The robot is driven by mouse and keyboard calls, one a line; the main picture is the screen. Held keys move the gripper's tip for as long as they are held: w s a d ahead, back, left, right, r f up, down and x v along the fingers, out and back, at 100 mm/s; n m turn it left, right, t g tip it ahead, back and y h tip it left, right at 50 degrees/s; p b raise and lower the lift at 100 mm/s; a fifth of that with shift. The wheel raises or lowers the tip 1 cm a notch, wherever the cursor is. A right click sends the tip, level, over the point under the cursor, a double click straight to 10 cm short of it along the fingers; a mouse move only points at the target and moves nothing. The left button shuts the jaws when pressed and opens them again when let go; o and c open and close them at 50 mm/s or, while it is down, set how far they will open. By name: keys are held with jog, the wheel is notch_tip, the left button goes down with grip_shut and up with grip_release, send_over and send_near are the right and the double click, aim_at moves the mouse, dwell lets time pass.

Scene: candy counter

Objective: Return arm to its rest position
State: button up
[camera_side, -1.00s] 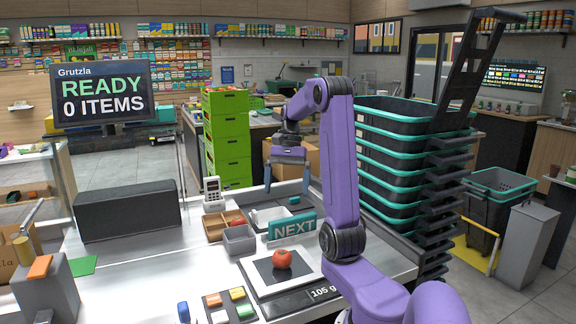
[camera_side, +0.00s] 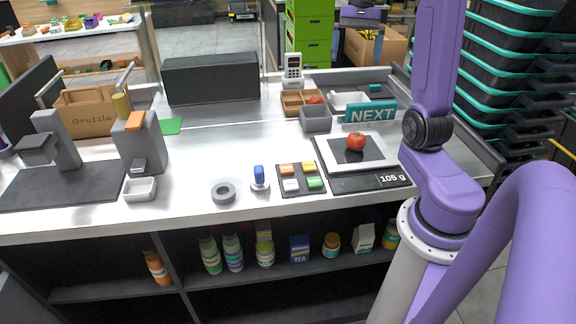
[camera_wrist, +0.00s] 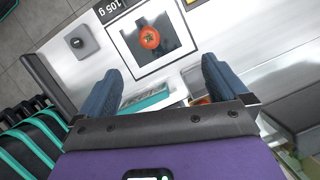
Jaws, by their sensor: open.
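My gripper (camera_wrist: 162,65) shows in the wrist view with its two blue fingers spread wide and nothing between them. It hangs above the counter, apart from everything on it. A red tomato (camera_side: 356,141) sits on the scale (camera_side: 325,160), which reads 105 g. The tomato also shows in the wrist view (camera_wrist: 150,38), beyond the fingertips. In the side view my purple arm rises at the right, and its end is mostly cut off by the top edge.
The teal NEXT sign (camera_side: 371,113) stands behind the scale, beside a grey bin (camera_side: 316,119) and a wooden tray (camera_side: 292,104). Stacked black and teal baskets (camera_side: 505,75) stand right of the counter. A colored button pad (camera_side: 301,180) lies left of the scale. The counter's middle is clear.

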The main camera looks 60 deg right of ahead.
jog(key=s+a+f+n+h, duration=0.1)
jog(key=a+f+n+h, duration=0.1)
jog(key=a+n, duration=0.6)
jog(key=a+f+n+h, duration=0.1)
jog(key=a+f+n, duration=0.25)
jog(key=a, duration=0.85)
jog(key=s+a+f+n+t, duration=0.1)
jog(key=s+a+f+n, duration=0.1)
jog(key=s+a+n, duration=0.2)
jog(key=s+a+f+n, duration=0.3)
jog(key=s+a+n, duration=0.2)
jog(key=s+n, duration=0.4)
jog(key=shift+s+a+t, duration=0.2)
jog(key=shift+s+t, duration=0.2)
jog(key=shift+s, duration=0.75)
jog(key=shift+n, duration=0.25)
